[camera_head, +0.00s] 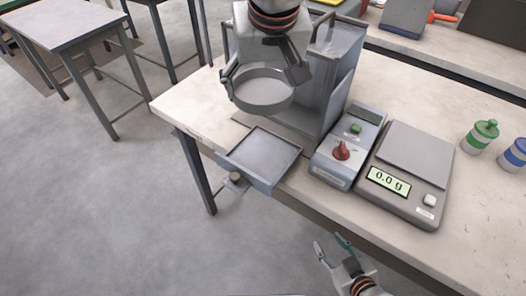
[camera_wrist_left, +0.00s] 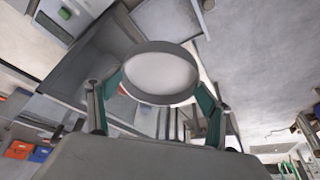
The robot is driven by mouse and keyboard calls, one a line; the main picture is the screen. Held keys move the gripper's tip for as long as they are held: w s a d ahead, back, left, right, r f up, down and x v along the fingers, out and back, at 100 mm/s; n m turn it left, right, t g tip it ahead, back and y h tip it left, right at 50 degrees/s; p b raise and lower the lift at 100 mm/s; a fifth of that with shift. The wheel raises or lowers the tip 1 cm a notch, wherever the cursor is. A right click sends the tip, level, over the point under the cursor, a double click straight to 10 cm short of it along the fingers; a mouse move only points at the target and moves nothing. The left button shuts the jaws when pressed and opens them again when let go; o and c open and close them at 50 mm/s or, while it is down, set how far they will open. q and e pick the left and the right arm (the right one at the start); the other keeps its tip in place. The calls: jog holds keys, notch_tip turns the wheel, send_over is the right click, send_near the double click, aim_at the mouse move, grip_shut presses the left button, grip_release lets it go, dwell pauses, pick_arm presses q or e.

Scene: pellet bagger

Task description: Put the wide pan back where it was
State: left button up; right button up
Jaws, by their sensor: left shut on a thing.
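The wide pan (camera_head: 263,92) is a round, shallow grey dish. My left gripper (camera_head: 264,78) is shut on it, with one finger on each side of the rim. It hangs in the air in front of the grey bagger, above and behind the square tray in the head view. In the left wrist view the pan (camera_wrist_left: 160,75) sits between the green-edged fingers (camera_wrist_left: 160,92), and its inside looks empty. My right gripper (camera_head: 335,247) is open and empty, low in front of the bench edge.
The bagger (camera_head: 340,62) stands on the bench, with a square tray (camera_head: 262,155) at its front edge. A control box (camera_head: 346,150) with a red knob and a scale (camera_head: 415,152) reading 0.0 g stand to the right. Green-lidded (camera_head: 481,135) and blue (camera_head: 515,152) jars are farther right.

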pick_arm(q)
notch_tip(320, 180, down, 19)
jog(key=shift+f, duration=0.1)
dwell(0.4)
jog(key=shift+f, duration=0.2)
jog(key=o, duration=1.2)
jog(key=shift+r, duration=0.55)
jog(key=v, duration=1.1)
jog(key=shift+s, duration=0.15)
